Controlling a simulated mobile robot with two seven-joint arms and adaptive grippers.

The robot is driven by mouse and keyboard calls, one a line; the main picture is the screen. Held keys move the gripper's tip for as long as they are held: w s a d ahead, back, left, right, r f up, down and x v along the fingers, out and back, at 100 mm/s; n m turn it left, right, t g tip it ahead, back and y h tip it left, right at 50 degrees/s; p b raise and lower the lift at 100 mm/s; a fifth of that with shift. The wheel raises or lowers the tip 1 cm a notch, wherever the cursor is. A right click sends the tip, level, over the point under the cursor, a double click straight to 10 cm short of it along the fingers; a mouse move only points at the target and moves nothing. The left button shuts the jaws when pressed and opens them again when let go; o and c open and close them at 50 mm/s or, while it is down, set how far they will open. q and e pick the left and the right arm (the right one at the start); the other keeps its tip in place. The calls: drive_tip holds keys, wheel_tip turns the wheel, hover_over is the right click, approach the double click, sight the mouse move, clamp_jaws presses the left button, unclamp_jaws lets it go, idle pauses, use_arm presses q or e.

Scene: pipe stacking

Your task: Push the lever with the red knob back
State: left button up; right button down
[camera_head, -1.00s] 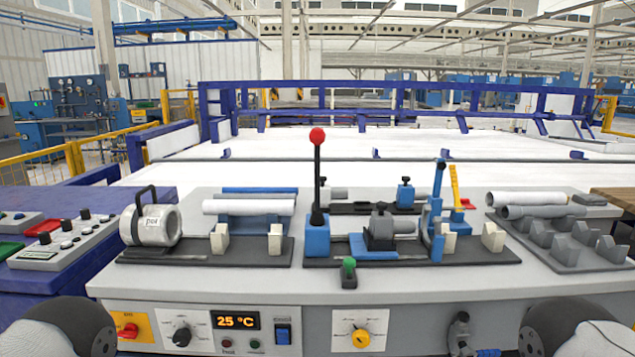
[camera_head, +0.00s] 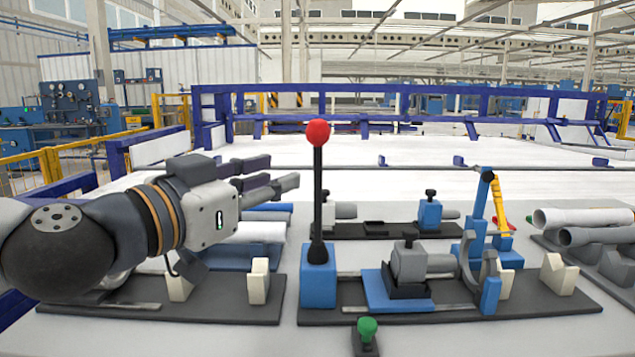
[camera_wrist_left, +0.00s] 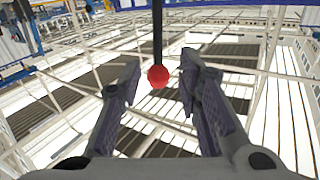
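The lever (camera_head: 318,195) is a black rod standing upright from a blue block (camera_head: 318,280). It carries a red knob (camera_head: 318,133) on top. My left gripper (camera_head: 282,172) is to the left of the lever, pointing right, below the knob's height in the head view, and its fingers are apart. In the left wrist view my left gripper (camera_wrist_left: 160,75) is open, and the red knob (camera_wrist_left: 158,77) appears between its two fingers with the dark rod (camera_wrist_left: 157,30) running up from it. I see no finger touching the lever. My right gripper is not in view.
A small green knob (camera_head: 367,329) stands in front of the lever. A grey clamp (camera_head: 409,262) and a blue stand (camera_head: 475,245) with a yellow handle (camera_head: 498,205) are to its right. White pipe holders and grey pipes (camera_head: 585,217) lie further right.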

sight(315, 166)
use_arm(q)
drive_tip(key=x, duration=1.1)
drive_tip(key=shift+d+f, duration=0.1)
drive_tip(key=shift+d, duration=0.05)
drive_tip(key=shift+s, duration=0.1)
drive_tip(key=shift+c, duration=0.5)
clamp_jaws()
